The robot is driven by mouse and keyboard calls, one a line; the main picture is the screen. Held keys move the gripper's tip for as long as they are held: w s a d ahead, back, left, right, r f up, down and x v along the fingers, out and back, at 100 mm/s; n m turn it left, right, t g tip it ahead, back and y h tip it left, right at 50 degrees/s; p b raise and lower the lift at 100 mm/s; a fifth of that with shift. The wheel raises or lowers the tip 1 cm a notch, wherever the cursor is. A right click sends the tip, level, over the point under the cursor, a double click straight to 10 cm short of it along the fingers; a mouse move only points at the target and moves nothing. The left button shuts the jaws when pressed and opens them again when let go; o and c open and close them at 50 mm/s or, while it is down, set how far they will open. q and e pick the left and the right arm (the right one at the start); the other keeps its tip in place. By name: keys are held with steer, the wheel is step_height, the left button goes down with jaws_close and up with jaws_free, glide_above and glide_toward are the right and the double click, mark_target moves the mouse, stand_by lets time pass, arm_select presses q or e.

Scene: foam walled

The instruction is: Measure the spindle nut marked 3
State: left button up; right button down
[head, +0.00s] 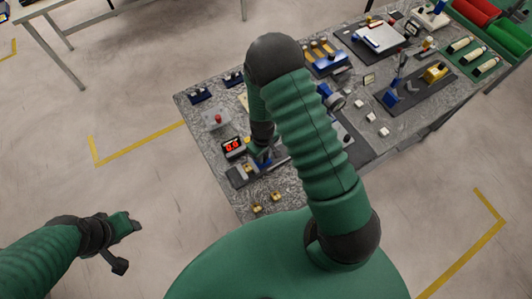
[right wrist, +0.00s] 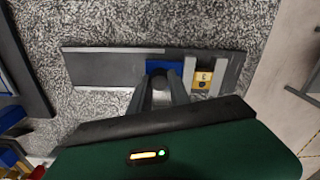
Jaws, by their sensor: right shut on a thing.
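A measuring gauge with a long dark base (right wrist: 105,68) lies on the stone-patterned table. Its blue slide (right wrist: 163,67) has a light grey jaw, and a fixed grey jaw (right wrist: 230,75) stands at the right end. A brass-yellow nut (right wrist: 203,78) sits between the jaws; its mark looks like an E or a turned 3. Any gap at the jaws is too small to tell. My right gripper (right wrist: 161,82) is shut on the blue slide; it also shows in the head view (head: 262,158). My left gripper (head: 126,228) is off the table; its fingers are unclear.
Two brass nuts (head: 266,203) lie at the table's near edge. A grey box with a red button (head: 217,119) is behind. Trays and tools crowd the far table. Floor at left is clear.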

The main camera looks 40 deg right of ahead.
steer(key=c, duration=1.5)
jaws_free()
steer(key=shift+r, duration=0.1)
step_height(320, 180, up, 17)
steer(key=b, duration=0.1)
steer(key=shift+f, duration=0.2)
